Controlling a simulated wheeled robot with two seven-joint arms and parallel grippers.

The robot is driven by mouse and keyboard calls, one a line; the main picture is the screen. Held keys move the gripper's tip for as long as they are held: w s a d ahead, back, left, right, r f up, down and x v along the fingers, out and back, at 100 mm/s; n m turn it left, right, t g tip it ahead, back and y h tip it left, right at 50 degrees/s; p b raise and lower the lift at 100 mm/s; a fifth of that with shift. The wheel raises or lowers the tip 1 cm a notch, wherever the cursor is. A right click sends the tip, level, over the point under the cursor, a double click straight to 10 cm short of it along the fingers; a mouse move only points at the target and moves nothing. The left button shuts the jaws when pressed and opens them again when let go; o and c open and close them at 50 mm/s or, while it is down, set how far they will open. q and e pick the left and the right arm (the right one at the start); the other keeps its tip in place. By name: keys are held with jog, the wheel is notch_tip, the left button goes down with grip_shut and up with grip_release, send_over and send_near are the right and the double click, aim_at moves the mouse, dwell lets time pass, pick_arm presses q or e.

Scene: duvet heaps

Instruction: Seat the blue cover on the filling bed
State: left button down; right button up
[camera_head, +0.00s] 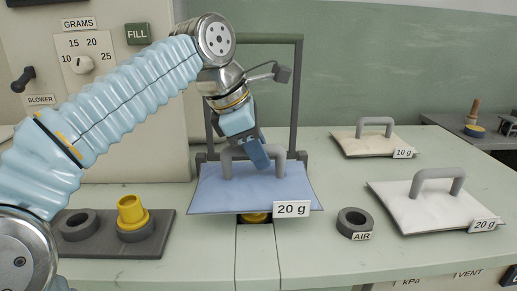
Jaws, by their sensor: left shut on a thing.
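The blue cover (225,195) is a flat pillow-like piece with a grey loop handle and a "20 g" tag. It lies over the middle of the bench, in front of a dark upright frame (297,95). My left gripper (258,158) is shut on its handle. The cover hides what is beneath it, so I cannot tell whether it rests on a bed. A bit of yellow (254,217) shows under its front edge, above a slot in the bench. My right gripper is not in view.
A white 20 g cover (415,211) and a cream 10 g cover (362,146) lie at the right. A dark ring (354,222) sits by the AIR label. A yellow nozzle (131,211) stands on a dark block at the left. A dial panel (110,110) stands behind.

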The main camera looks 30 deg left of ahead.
aim_at(258, 172)
pick_arm(q)
jog(key=shift+p, duration=0.5)
dwell(0.5)
jog(key=shift+f+b, duration=1.85)
jog(key=shift+f, duration=0.7)
jog(key=c, duration=0.8)
grip_release()
jog(key=shift+r, duration=0.1)
jog(key=p+v, duration=0.4)
jog(key=v, duration=0.9)
jog(key=shift+r, duration=0.3)
jog(key=shift+s+a, duration=0.1)
